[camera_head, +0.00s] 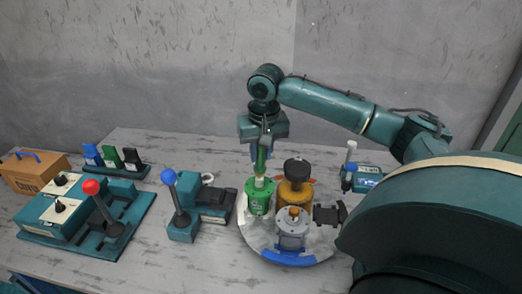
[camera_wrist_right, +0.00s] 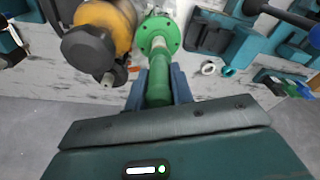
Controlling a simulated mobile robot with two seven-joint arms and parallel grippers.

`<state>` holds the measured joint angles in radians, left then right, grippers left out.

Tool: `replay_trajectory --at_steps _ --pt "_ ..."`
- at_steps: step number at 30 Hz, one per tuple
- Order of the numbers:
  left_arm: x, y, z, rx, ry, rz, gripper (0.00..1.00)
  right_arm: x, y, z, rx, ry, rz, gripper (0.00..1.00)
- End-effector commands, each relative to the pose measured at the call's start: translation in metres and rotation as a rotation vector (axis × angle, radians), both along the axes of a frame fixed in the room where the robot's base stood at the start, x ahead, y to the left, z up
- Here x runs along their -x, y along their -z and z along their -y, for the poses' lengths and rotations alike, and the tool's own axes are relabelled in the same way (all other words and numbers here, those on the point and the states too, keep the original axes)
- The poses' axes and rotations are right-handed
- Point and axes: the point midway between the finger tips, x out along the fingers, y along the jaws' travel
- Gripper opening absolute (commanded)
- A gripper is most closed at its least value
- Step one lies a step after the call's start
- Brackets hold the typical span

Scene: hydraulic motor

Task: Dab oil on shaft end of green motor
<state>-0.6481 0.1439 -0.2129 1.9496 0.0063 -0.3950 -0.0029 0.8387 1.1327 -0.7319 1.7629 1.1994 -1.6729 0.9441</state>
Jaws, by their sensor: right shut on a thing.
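The green motor (camera_head: 258,198) stands upright on a round pale plate (camera_head: 253,236) in the middle of the table. My right gripper (camera_head: 263,150) points down above it, shut on a green oil dabber (camera_head: 262,161) with a pale tip. In the right wrist view, the dabber (camera_wrist_right: 158,84) sits between the fingers (camera_wrist_right: 158,92). Its tip is at the centre of the green motor's flange (camera_wrist_right: 160,28), over the shaft end. The shaft end is covered by the tip; I cannot tell whether they touch. My left gripper is not in view.
An orange motor (camera_head: 295,190) and a grey motor (camera_head: 292,232) stand close beside the green one. A rack with blue, green and black handles (camera_head: 112,157), lever units (camera_head: 117,229) and a cardboard box (camera_head: 35,170) are at left. A small teal unit (camera_head: 367,177) is at right.

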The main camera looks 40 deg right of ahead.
Motion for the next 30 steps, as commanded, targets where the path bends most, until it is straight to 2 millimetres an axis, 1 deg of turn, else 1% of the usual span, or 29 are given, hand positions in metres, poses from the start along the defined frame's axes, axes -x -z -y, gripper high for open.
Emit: replay_trajectory --at_steps 11,30 --pt "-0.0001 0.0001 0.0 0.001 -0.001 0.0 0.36 -0.0002 0.0001 -0.0001 0.0 0.0 0.001 0.0" --pt "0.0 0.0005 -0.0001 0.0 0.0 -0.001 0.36 -0.0005 0.0076 -0.0002 0.0 0.0 0.001 0.0"
